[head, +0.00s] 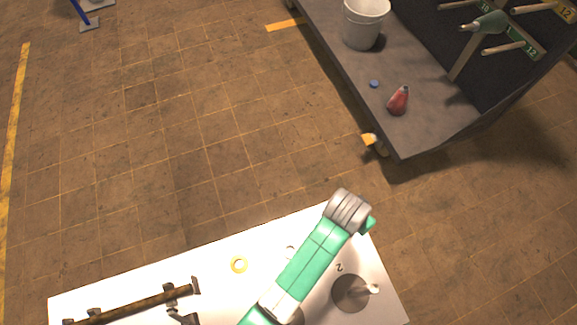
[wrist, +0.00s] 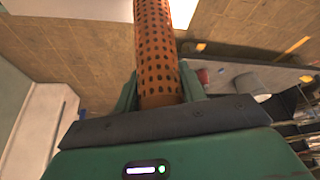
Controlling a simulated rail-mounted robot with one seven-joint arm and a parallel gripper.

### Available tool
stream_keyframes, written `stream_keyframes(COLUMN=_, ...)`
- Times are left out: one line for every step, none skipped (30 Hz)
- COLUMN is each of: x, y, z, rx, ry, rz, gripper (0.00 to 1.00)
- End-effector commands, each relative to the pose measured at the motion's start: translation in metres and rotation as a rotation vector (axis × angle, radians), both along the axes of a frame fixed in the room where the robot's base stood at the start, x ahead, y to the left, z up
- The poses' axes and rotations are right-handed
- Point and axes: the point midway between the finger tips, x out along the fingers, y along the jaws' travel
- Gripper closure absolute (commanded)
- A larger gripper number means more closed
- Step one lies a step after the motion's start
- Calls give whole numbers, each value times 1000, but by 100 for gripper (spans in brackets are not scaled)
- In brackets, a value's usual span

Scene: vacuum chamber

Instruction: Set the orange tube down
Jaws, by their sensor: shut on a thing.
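The orange tube (wrist: 156,45), perforated with rows of dark holes, shows in the wrist view. It runs up out of the top of that picture, so its far end is out of view. My gripper (wrist: 159,92) is shut on it, with a green finger on either side of its near end. In the head view my green arm reaches over the white table (head: 215,258). The tube and my fingers cannot be made out there. I cannot tell how high the tube is or whether it touches anything.
A dark cart (head: 432,130) beyond carries a grey bucket (head: 364,24) and a red bottle (head: 398,101). Open tiled floor lies left.

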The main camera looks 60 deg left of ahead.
Motion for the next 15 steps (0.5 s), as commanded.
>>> stream_keyframes(x=0, y=0, z=-1, rx=0, ry=0, rz=0, gripper=93)
stream_keyframes(x=0, y=0, z=-1, rx=0, ry=0, rz=0, gripper=93)
stream_keyframes(x=0, y=0, z=-1, rx=0, ry=0, rz=0, gripper=93)
stream_keyframes(x=0, y=0, z=-1, rx=0, ry=0, rz=0, gripper=93)
stream_keyframes(x=0, y=0, z=-1, rx=0, ry=0, rz=0, gripper=93)
stream_keyframes(x=0, y=0, z=-1, rx=0, ry=0, rz=0, gripper=93)
stream_keyframes(x=0, y=0, z=-1, rx=0, ry=0, rz=0, gripper=93)
stream_keyframes(x=0, y=0, z=-2, rx=0, ry=0, rz=0, gripper=93)
stream_keyframes(x=0, y=0, z=-7, rx=0, ry=2, rz=0, gripper=93)
stream_keyframes(x=-1, y=0, z=-13, rx=-1, ry=3, rz=0, gripper=93)
stream_keyframes(x=-1, y=0, z=-21, rx=-1, ry=4, rz=0, gripper=93)
stream_keyframes(x=-1, y=-1, z=-31, rx=-1, ry=4, rz=0, gripper=93)
stream_keyframes(x=-1, y=0, z=-39, rx=-1, ry=4, rz=0, gripper=93)
stream_keyframes(x=-1, y=0, z=-45, rx=-1, ry=4, rz=0, gripper=93)
stream_keyframes(x=-1, y=0, z=-52, rx=-1, ry=3, rz=0, gripper=93)
